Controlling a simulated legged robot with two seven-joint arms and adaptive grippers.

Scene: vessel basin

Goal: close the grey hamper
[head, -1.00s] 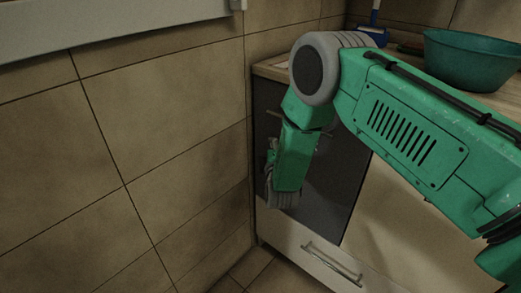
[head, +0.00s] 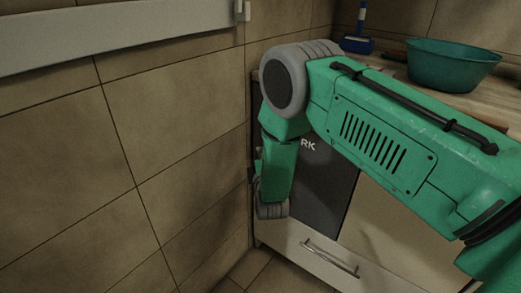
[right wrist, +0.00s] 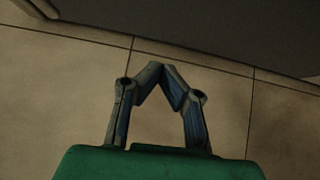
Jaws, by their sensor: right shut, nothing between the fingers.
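A dark grey front (head: 322,185) with white letters, which I take to be the grey hamper, is set in the cabinet by the tiled wall. It looks about flush with the cabinet, but my right arm hides its upper and left parts, so I cannot tell if it is fully closed. My right gripper (right wrist: 162,70) is shut and empty in the right wrist view, its fingertips meeting below a dark grey surface (right wrist: 190,30). In the head view its fingers are mostly hidden behind my green wrist at the hamper's left edge. My left gripper is out of view.
The tiled wall (head: 180,130) stands close to the left of my right arm. A drawer with a metal handle (head: 330,258) is below the hamper. A teal bowl (head: 453,68) and a blue brush (head: 358,44) are on the wooden counter (head: 390,66).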

